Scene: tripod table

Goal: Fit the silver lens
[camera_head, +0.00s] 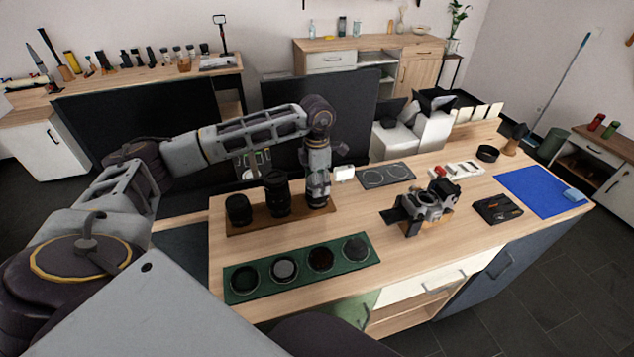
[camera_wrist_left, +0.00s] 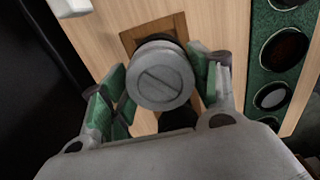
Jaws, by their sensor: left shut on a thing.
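The silver lens (camera_wrist_left: 160,78) sits between the green-padded fingers of my left gripper (camera_wrist_left: 158,88), its round slotted end facing the wrist camera. In the head view my left gripper (camera_head: 318,188) points down at the right end of the brown lens tray (camera_head: 262,223), shut on the lens and mostly hiding it. I cannot tell whether the lens touches the tray. The camera (camera_head: 432,204) stands on a small wooden stand to the right of the tray, apart from the gripper. My right gripper is not in view.
Two black lenses (camera_head: 277,195) (camera_head: 238,210) stand left of the gripper on the tray. A green mat (camera_head: 302,288) with several round filters lies in front. A grey mat (camera_head: 387,175) lies behind, and a black case (camera_head: 498,210) and blue mat (camera_head: 535,192) lie right.

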